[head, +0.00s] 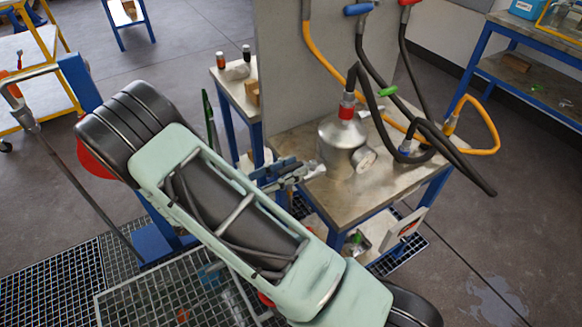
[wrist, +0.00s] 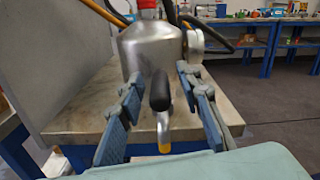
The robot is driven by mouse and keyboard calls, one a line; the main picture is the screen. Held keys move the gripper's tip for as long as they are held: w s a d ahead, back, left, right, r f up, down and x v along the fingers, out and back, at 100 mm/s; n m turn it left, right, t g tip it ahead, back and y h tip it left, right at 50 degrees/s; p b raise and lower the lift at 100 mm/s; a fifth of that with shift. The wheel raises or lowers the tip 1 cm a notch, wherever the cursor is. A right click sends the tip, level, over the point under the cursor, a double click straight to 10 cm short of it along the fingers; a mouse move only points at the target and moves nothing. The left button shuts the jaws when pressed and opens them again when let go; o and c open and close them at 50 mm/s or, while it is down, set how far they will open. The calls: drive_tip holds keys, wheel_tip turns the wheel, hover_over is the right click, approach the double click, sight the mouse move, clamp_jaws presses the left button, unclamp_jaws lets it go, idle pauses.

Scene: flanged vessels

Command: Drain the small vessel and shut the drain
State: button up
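The small vessel (head: 342,142) is a steel can with a red collar on top, standing on the workbench; it also fills the upper middle of the wrist view (wrist: 150,48). A round gauge-like fitting (head: 364,158) is on its right side. In the wrist view a black-gripped drain handle (wrist: 160,92) projects from its front, with a metal piece ending in yellow (wrist: 164,146) below. My gripper (wrist: 160,76) is open, one finger on each side of the black handle, with visible gaps. My arm hides part of the bench front in the head view.
The workbench (head: 325,200) has a grey upright panel (head: 285,60) behind the vessel. Black and orange hoses (head: 318,52) hang above and right of it. A side shelf with small bottles (head: 220,58) stands left. Floor grating (head: 50,285) lies in front.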

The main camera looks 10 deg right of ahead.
clamp_jaws()
